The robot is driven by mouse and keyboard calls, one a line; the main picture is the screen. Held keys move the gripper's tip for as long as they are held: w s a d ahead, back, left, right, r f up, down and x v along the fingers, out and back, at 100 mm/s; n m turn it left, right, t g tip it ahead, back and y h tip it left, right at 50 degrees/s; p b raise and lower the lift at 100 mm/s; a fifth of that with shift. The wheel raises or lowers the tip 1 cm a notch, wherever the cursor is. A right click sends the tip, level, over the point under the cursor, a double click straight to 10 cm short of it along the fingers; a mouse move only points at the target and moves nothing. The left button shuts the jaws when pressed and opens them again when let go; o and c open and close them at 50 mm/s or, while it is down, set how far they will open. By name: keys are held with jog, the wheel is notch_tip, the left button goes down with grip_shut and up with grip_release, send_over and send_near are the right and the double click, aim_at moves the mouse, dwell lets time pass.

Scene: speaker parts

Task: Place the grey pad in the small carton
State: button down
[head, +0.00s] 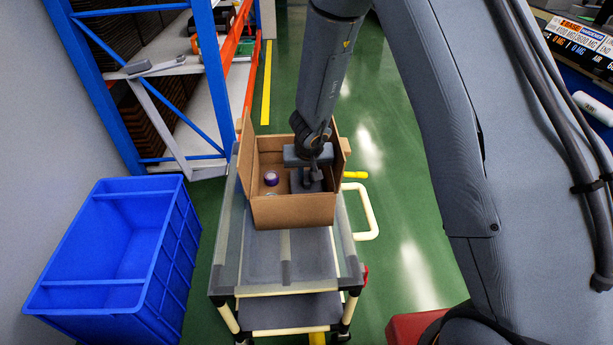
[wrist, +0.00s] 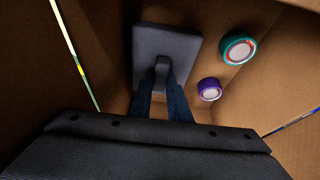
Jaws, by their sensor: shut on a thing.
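The small carton (head: 292,213) stands open on a grey cart. My gripper (head: 311,180) reaches down into it from above, on its right side in the head view. In the wrist view my gripper (wrist: 164,85) is shut on the raised tab of the grey pad (wrist: 178,42). The pad is a flat, dark grey square inside the carton walls; it also shows in the head view (head: 298,184), partly hidden by my gripper. I cannot tell whether the pad touches the carton floor.
A purple-rimmed round part (wrist: 209,89) and a teal-rimmed round part (wrist: 238,47) lie in the carton beside the pad. The cart top (head: 262,255) is bare in front. A blue bin (head: 115,250) stands left and a shelf rack (head: 205,90) behind it.

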jog(key=shift+f, duration=0.1)
jog(key=c, duration=2.1)
grip_release()
jog(key=shift+f, duration=0.15)
jog(key=o, duration=0.4)
jog(key=shift+o, duration=0.2)
jog(key=s+d+r+y+p, duration=0.1)
jog(key=s+r+p, duration=0.3)
jog(key=r, duration=0.5)
jog(key=s+d+r+y+p, duration=0.1)
jog(key=s+d+r+p, duration=0.3)
jog(key=r, duration=0.6)
jog(key=s+d+r+g, duration=0.1)
jog(key=s+d+r, duration=0.2)
jog(key=s, duration=0.4)
jog(key=s+d+r+m+g+h, duration=0.1)
jog(key=s+d+r+g, duration=0.1)
jog(key=s+d, duration=0.3)
jog(key=s+d+r+g+h, duration=0.1)
jog(key=s+d+r, duration=0.3)
jog(key=s, duration=0.7)
jog(key=shift+s+d+r+m+p, duration=0.2)
jog(key=shift+d+r+m+p, duration=0.1)
jog(key=shift+d+p, duration=0.15)
